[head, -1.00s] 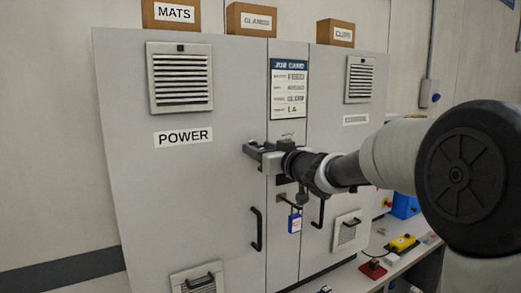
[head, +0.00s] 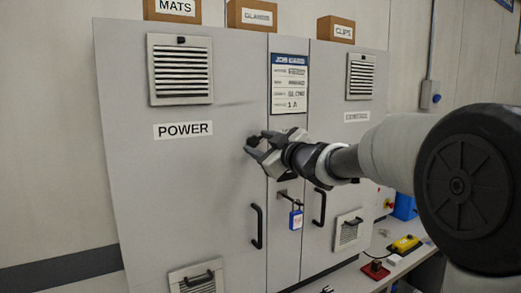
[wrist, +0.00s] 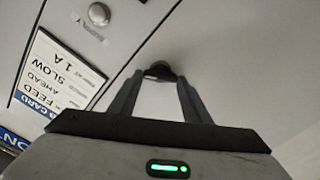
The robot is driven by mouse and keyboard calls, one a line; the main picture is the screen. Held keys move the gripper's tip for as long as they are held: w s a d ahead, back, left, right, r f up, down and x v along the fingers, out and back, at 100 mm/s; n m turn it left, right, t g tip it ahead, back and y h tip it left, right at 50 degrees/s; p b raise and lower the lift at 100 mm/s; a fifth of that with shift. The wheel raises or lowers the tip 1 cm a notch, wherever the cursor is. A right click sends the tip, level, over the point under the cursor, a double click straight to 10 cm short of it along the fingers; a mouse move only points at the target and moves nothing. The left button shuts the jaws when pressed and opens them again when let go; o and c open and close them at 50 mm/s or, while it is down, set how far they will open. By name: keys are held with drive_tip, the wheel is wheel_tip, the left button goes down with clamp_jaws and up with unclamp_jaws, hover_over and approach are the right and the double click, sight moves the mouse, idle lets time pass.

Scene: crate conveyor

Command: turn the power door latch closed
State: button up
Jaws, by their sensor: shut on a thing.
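The power door (head: 170,200) is the large grey left cabinet door with the POWER label (head: 183,129), and it looks flush with the cabinet front. My gripper (head: 256,146) is at its right edge, fingers on the dark power door latch (wrist: 160,68). In the wrist view the small black latch sits between my fingertips, and the gripper (wrist: 158,77) is shut on it. The fingers hide much of the latch, so its exact angle is hard to tell. In the head view my gripper is tilted.
Below my gripper are a black door handle (head: 257,227) and a blue padlock (head: 295,219). A job card (head: 289,83) is on the centre strip, and the right door has its own handle (head: 319,206).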

drive_tip(key=n+b, duration=0.1)
drive_tip(key=n, duration=0.1)
drive_tip(key=n+b, duration=0.2)
drive_tip(key=n, duration=0.1)
drive_tip(key=shift+a+f+n, duration=0.1)
drive_tip(key=shift+f+n, duration=0.1)
drive_tip(key=shift+n, duration=0.1)
drive_tip(key=n+b, duration=0.2)
drive_tip(key=n, duration=0.3)
drive_tip(key=shift+n+b, duration=0.3)
drive_tip(key=o, duration=1)
drive_tip(key=shift+o, duration=0.2)
drive_tip(key=shift+s, duration=0.1)
drive_tip(key=v, duration=1.7)
